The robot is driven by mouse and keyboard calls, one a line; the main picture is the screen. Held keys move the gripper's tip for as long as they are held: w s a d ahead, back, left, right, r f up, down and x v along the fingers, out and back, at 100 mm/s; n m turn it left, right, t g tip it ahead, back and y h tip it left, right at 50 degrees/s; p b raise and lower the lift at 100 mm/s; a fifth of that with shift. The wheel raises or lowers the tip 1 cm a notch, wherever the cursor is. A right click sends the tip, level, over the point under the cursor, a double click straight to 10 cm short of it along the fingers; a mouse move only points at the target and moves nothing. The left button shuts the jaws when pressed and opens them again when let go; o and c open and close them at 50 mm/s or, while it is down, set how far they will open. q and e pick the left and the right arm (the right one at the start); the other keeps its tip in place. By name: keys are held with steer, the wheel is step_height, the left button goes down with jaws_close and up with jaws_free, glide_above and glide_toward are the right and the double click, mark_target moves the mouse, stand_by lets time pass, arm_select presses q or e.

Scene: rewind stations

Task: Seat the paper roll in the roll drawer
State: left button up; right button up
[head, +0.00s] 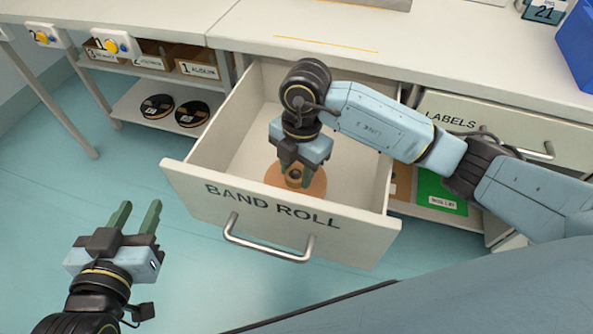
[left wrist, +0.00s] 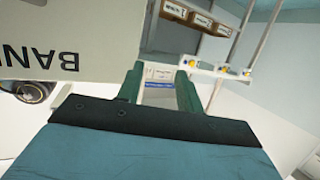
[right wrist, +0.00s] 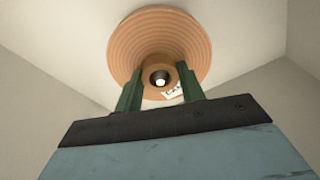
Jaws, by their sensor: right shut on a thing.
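The roll drawer (head: 250,209), lettered BAND ROLL, is pulled open below the counter. The paper roll (head: 318,184) is an orange-tan disc inside the drawer, partly hidden by my right gripper. In the right wrist view the roll (right wrist: 190,38) shows its ringed face and a dark hub with a bright centre. My right gripper (head: 292,176) points down into the drawer and is shut on the roll's hub. Whether the roll touches the drawer floor I cannot tell. My left gripper (head: 138,217) is open and empty, in front of the drawer at the left.
A closed LABELS drawer (head: 500,127) is at the right. A green folder (head: 440,192) lies on a shelf under it. Shelves at the left hold labelled boxes (head: 197,66) and dark round reels (head: 192,113). A blue bin (head: 578,45) stands on the counter (head: 450,45).

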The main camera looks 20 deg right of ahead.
arm_select(q)
steer(key=shift+r, duration=0.25)
arm_select(e)
steer(key=shift+f, duration=0.1)
arm_select(q)
steer(key=shift+w+d, duration=0.1)
arm_select(e)
steer(key=shift+f, duration=0.1)
steer(key=o, duration=1.2)
